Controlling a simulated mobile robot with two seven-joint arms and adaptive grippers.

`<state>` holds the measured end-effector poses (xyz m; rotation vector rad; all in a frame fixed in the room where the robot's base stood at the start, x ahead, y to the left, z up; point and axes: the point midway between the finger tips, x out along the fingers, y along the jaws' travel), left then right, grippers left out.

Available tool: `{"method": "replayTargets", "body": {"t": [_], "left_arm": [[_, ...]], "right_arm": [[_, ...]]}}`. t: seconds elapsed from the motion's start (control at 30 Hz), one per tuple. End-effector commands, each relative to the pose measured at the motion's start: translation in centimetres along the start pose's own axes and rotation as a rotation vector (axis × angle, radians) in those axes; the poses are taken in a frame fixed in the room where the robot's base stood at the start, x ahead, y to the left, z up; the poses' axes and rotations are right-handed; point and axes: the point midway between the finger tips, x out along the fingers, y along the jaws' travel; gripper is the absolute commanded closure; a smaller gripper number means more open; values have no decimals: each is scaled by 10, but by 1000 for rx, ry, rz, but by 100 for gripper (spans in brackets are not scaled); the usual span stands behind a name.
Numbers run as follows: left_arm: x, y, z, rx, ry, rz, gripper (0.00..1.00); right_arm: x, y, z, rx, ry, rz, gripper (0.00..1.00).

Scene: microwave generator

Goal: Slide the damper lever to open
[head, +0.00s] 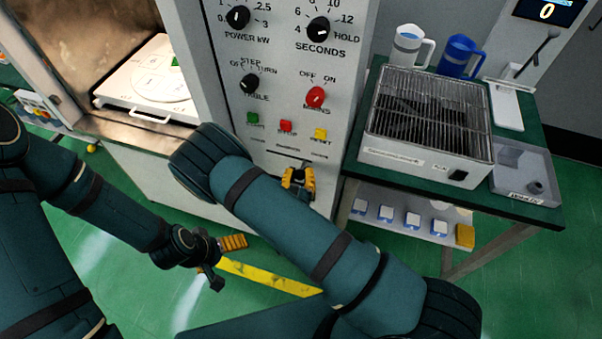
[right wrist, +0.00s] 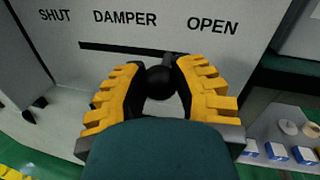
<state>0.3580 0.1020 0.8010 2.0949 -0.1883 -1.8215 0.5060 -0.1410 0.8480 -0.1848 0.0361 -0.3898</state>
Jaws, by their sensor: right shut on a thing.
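The damper lever shows in the right wrist view as a round black knob (right wrist: 162,83) on the pale panel. A dark slot (right wrist: 112,48) runs under the printed words SHUT, DAMPER and OPEN. The knob stands right of the middle of DAMPER and left of OPEN. The slot's right end is hidden behind my gripper. My right gripper (right wrist: 160,92) is shut on the knob, with a yellow-padded finger on each side. In the head view my right gripper (head: 298,181) is at the lower cabinet front. My left gripper (head: 222,262) is low at the left, open and empty.
The control panel (head: 288,70) with knobs and coloured buttons is above my right gripper. A green-topped table (head: 520,215) with a wire-racked box (head: 428,103) and jugs stands close on the right. An open chamber (head: 90,45) is at the upper left.

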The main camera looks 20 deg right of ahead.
Motion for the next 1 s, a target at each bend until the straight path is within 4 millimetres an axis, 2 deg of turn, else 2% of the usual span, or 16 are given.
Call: {"method": "replayTargets", "body": {"t": [0.03,0.2,0.23,0.3,0.33,0.67,0.77,1.0], "left_arm": [[0,0,0,-1,1,0,0],[0,0,0,-1,0,0,0],[0,0,0,-1,0,0,0],[0,0,0,-1,0,0,0],[0,0,0,-1,0,0,0],[0,0,0,0,0,0,0],[0,0,0,0,0,0,0],[0,0,0,0,0,0,0]], "right_arm": [[0,-5,-1,-9,3,-12,100],[0,-6,-2,-11,4,-13,100],[0,-6,-2,-11,4,-13,68],[0,-6,-2,-11,4,-13,43],[0,-6,-2,-11,4,-12,37],[-2,-4,-1,-7,3,-8,37],[-11,-3,-2,-8,4,-6,37],[-49,-3,-1,-9,4,-7,37]]}}
